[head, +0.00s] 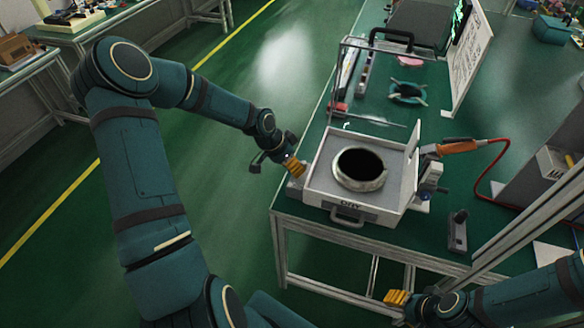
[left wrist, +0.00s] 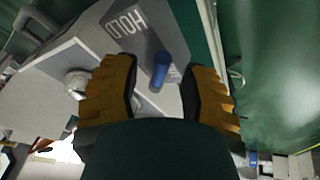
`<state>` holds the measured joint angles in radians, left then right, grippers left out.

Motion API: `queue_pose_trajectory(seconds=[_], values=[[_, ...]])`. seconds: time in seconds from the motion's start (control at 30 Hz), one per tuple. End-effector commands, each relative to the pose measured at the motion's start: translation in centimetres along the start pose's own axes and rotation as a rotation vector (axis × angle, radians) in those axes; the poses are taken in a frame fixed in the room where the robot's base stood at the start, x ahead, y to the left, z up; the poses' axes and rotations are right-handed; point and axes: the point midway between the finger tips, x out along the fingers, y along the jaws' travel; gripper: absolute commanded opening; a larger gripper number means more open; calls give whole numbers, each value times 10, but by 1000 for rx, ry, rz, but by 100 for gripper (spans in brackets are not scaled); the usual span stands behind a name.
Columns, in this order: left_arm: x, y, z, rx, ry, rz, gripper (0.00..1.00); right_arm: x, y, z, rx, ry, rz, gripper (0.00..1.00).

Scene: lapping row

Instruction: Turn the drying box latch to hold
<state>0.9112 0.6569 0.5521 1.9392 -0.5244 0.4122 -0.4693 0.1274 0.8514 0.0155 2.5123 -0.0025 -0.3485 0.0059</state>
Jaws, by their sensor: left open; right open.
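The drying box (head: 318,196) is a pale open box marked DRY, with a handle on its front and a dark round ring-shaped vessel (head: 360,184) inside. My left gripper (head: 294,167) is at the box's left side. In the left wrist view, my left gripper (left wrist: 160,92) is open, with a blue peg-like latch (left wrist: 160,70) between its orange fingers; I see no clear contact. A grey face marked HOLD (left wrist: 128,22) lies beyond the latch. In the head view the latch is not discernible by the gripper. My right gripper (head: 397,298) is open, away from the box at lower right.
The box stands near the front left corner of a green-topped bench (head: 310,228). An orange-handled tool (head: 459,146) with a red cable is to its right. A clear panel frame (head: 375,85) stands behind. The floor left of the bench is clear.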

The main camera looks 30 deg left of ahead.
Motion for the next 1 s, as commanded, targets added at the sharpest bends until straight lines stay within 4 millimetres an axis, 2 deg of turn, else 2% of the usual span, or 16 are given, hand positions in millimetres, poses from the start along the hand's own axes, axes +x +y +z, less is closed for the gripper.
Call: queue_pose_trajectory(seconds=[0.37, 0.4, 0.5, 1.0], values=[[4, 0, 0, 0, 0, 0, 43, 1, 0, 0, -1, -1, 0, 47], [4, 0, 0, 0, 0, 0, 29, 1, 0, 0, -1, -1, 0, 47], [4, 0, 0, 0, 0, 0, 0, 1, 0, 0, 0, 0, 0, 47], [5, 2, 0, -16, 2, -6, 0, 3, 1, 0, 0, 0, 0, 47]])
